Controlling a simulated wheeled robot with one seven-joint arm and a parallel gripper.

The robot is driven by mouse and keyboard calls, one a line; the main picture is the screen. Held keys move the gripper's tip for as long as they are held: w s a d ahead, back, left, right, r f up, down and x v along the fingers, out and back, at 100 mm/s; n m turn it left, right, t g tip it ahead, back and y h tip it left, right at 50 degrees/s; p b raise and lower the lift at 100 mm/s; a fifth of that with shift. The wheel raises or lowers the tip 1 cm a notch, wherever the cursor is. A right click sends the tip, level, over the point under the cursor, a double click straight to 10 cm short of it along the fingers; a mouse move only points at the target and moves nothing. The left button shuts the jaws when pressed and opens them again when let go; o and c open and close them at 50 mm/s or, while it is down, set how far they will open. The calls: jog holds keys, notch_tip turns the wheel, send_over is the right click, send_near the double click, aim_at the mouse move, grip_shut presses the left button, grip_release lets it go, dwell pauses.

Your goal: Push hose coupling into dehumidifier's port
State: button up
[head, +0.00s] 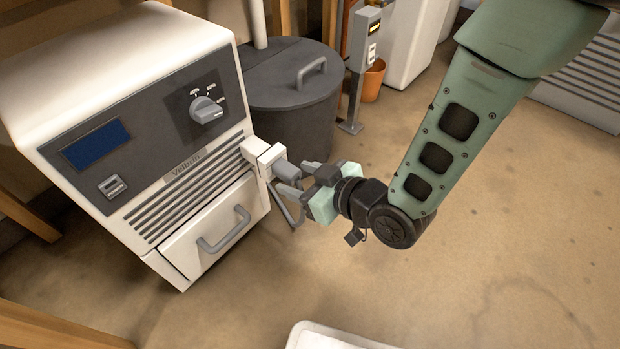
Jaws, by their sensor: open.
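The white dehumidifier (115,70) stands at the left, with a dark control panel, a dial and a front drawer. Its white port block (262,157) sticks out from the right edge of the front. A grey coupling (284,172) sits at the port block's right side, in line with it; I cannot tell how deep it is in. A thin grey hose-like piece (290,215) hangs below. My gripper (298,180) is open, its grey fingers on either side of the coupling's outer end. Whether the fingers touch the coupling is too small to tell.
A dark lidded bin (290,75) stands just behind the port. A grey post (359,70) with a small display and an orange pot (373,82) are farther back. A white tray-like edge (330,335) shows at the bottom.

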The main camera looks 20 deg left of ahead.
jog(key=p+v, duration=1.3)
jog(key=v, duration=0.4)
jog(key=shift+p, duration=0.3)
jog(key=shift+s+d+r, duration=0.1)
jog(key=shift+s, duration=0.05)
